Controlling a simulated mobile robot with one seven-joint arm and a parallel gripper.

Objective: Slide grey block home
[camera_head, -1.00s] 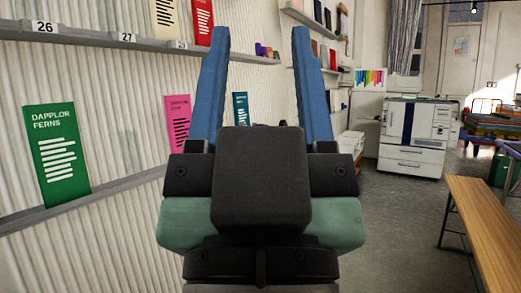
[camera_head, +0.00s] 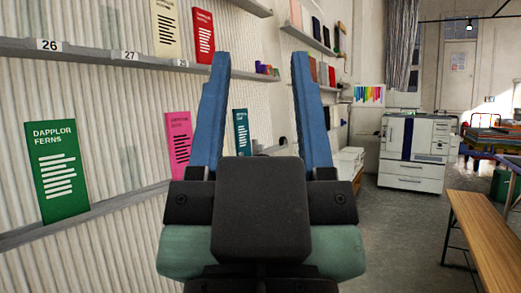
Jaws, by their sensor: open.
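My gripper (camera_head: 260,65) is in the middle of the view, with its two blue fingers pointing up and spread wide apart. Nothing is between the fingers except the wall and shelf behind. I cannot make out a grey block in this view. My gripper's dark body hides part of the scene behind it.
A corrugated wall on the left has a numbered upper shelf (camera_head: 90,52) and a lower ledge holding a green booklet (camera_head: 57,171) and a pink one (camera_head: 178,138). A white copier (camera_head: 414,150) stands at the back right. A wooden bench (camera_head: 491,230) is at right. Grey floor lies open between.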

